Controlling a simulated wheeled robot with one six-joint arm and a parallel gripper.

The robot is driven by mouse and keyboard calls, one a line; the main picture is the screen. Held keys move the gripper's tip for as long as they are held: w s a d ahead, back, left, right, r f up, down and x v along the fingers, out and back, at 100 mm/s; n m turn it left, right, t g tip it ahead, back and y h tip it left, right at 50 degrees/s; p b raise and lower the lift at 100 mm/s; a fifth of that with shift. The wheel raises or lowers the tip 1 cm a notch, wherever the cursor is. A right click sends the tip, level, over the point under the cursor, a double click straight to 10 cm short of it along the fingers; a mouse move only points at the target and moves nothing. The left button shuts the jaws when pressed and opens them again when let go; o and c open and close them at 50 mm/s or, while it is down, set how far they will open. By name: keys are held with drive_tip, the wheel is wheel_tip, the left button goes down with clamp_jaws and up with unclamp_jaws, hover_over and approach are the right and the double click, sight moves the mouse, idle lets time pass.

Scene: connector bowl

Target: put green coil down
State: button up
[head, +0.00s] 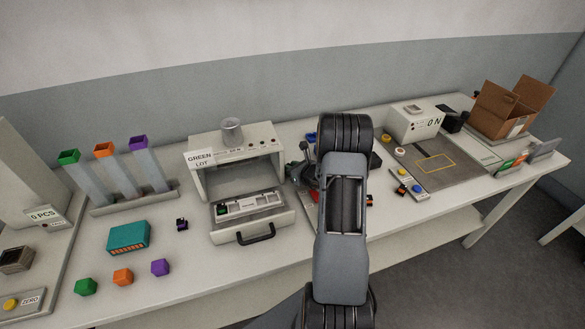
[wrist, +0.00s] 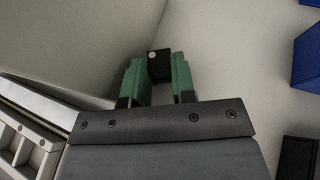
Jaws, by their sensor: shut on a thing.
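My gripper (wrist: 157,66) shows in the wrist view with its two green-sided fingers closed on a small black block with a white dot, taken as the green coil (wrist: 158,62).
A tester labelled GREEN LOT (head: 200,158) has its drawer (head: 282,222) pulled out. A small dark purple-marked part (head: 182,224) and a teal box (head: 128,237) lie left of it. In the wrist view, a blue bin (wrist: 308,58) is at right and a compartmented white tray (wrist: 25,143) at left.

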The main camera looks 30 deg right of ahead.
drive_tip(key=shift+f, duration=0.2)
drive_tip(key=o, duration=0.6)
drive_tip(key=shift+r, duration=0.1)
